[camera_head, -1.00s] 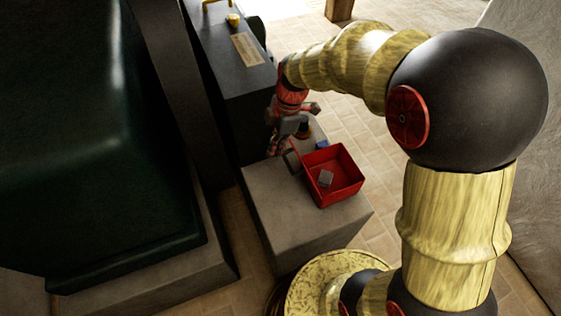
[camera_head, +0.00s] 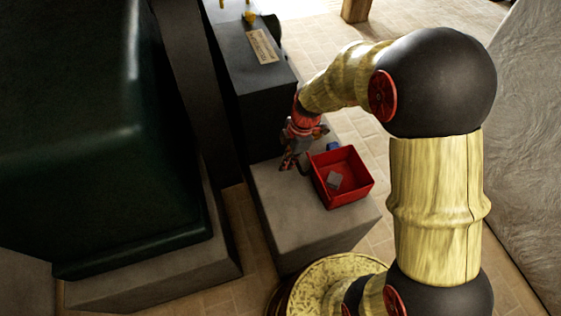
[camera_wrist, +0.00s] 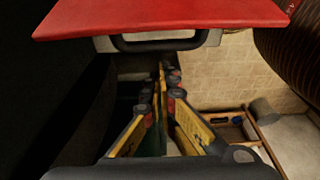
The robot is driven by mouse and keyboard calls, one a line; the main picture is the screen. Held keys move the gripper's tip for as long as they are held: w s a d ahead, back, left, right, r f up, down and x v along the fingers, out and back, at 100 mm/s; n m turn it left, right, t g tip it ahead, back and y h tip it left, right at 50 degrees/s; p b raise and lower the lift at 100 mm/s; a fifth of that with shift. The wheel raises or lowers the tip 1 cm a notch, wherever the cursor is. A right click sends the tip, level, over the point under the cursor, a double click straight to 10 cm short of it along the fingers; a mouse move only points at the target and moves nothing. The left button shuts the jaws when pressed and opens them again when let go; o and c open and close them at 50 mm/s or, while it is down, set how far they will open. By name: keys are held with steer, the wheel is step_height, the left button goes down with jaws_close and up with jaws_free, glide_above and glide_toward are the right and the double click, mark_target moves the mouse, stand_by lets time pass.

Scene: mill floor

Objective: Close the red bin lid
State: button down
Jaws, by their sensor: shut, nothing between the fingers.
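No lid shows clearly in the head view. My gripper (camera_head: 287,166) points down just left of the bin, over the block, apart from the cube. A thin dark curved piece shows between gripper and bin. In the wrist view my fingers (camera_wrist: 163,82) converge and look shut and empty. A red panel (camera_wrist: 160,18) fills the top of that view, with a dark loop handle (camera_wrist: 160,44) under it; I cannot tell whether it is the lid.
The grey block (camera_head: 300,223) has bare room in front of the bin. A small blue object (camera_head: 333,146) sits behind the bin. A dark cabinet (camera_head: 258,85) with a label stands behind. A large dark green machine (camera_head: 110,150) takes up the left.

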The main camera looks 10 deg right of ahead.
steer(key=shift+w+d, duration=0.15)
steer(key=shift+d, duration=0.35)
steer(key=shift+d+r, duration=0.1)
steer(key=shift+d, duration=0.05)
